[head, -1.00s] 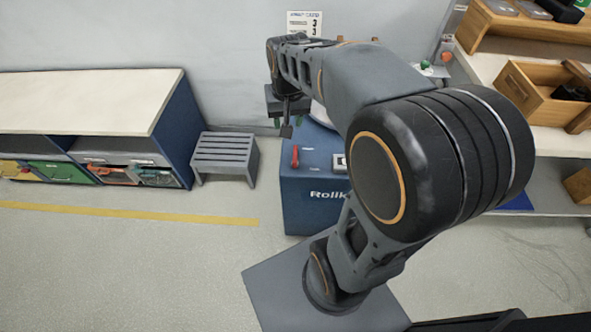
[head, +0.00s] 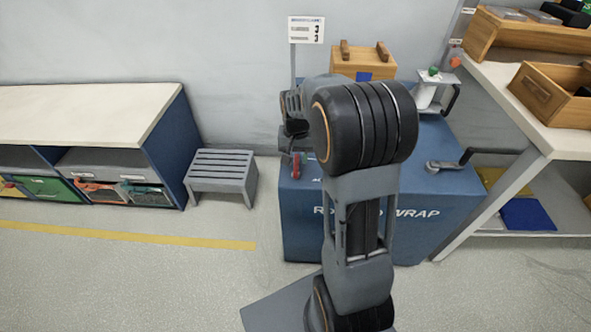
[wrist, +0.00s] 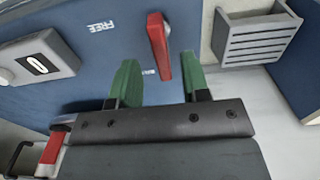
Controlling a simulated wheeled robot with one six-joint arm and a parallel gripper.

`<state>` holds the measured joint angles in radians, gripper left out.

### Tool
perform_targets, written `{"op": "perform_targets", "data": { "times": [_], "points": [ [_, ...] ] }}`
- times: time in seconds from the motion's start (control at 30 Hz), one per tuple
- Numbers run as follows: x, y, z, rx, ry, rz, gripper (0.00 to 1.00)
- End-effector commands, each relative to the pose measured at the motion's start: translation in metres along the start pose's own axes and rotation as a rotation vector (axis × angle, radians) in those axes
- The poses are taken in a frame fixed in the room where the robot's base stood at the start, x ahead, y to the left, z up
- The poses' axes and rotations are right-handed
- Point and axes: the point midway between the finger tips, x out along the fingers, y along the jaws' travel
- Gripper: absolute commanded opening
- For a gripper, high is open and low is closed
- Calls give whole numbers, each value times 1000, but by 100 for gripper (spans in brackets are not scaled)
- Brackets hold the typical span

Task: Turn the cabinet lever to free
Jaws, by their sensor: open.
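The blue cabinet (head: 420,228) stands in front of me. Its red lever (wrist: 159,40) shows in the wrist view, with the white word FREE (wrist: 101,25) to its left. A second label (wrist: 150,72) beside the lever's lower end is partly hidden by a finger. My gripper (wrist: 158,68) is open, its green fingers either side of the lever's lower end in the picture. I cannot tell whether they touch it or how deep they reach. In the head view the lever (head: 296,168) is small, just below my gripper, and partly covered.
A grey slatted stool (head: 221,172) stands left of the cabinet. A crank handle (head: 447,163) and a wooden box (head: 362,64) are on the cabinet top. A shelf rack (head: 500,80) stands at the right, a bench (head: 85,112) at the left. The front floor is clear.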

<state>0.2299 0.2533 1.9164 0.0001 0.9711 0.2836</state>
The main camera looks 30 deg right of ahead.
Motion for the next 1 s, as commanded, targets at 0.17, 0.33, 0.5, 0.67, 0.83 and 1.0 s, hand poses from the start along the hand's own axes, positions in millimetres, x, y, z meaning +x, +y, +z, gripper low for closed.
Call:
{"op": "perform_targets", "data": {
  "times": [0.17,0.33,0.5,0.67,0.83,1.0],
  "points": [
    [28,0,0,-1,-1,0,43],
    [40,0,0,-1,1,0,43],
    [44,0,0,0,1,-1,43],
    [44,0,0,0,2,-1,43],
    [44,0,0,0,1,-1,35],
    [44,0,0,0,1,-1,19]
  ]
}}
